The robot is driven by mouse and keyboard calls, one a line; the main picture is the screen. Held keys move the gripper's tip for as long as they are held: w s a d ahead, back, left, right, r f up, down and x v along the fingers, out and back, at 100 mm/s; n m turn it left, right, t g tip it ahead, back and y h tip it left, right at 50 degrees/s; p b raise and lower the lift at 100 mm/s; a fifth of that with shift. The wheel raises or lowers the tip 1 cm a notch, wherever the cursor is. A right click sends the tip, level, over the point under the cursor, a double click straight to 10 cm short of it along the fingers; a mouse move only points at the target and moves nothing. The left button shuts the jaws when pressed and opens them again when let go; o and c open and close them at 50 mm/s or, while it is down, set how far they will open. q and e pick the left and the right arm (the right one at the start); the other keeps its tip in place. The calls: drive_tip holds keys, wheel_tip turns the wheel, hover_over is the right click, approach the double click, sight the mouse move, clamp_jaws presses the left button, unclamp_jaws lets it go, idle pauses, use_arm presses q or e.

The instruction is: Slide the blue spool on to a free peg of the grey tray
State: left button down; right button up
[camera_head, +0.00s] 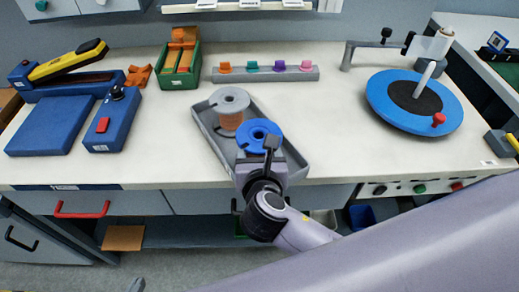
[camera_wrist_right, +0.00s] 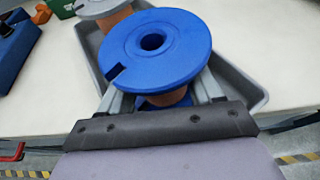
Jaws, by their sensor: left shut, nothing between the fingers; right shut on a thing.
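The blue spool (camera_head: 258,134), with a notched blue top flange and copper winding, is over the front part of the grey tray (camera_head: 205,124). My right gripper (camera_head: 262,158) is shut on it, its fingers on either side below the top flange. In the right wrist view the spool (camera_wrist_right: 155,50) fills the middle; its centre hole is open and dark, with no peg tip showing. The spool hides the tray floor beneath it, so I cannot tell its height or any peg there. A grey spool (camera_head: 230,99) with copper winding stands at the tray's back. Only a tip of my left gripper (camera_head: 137,285) shows, shut and empty.
A grey rack with coloured pieces (camera_head: 265,74) and a green bin (camera_head: 180,66) stand behind the tray. Blue blocks (camera_head: 55,125) are at left, a blue turntable (camera_head: 414,101) at right. Bare table lies on both sides of the tray.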

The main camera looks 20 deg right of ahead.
drive_tip(key=shift+s+f, duration=0.1)
drive_tip(key=shift+f, duration=0.3)
idle(0.4)
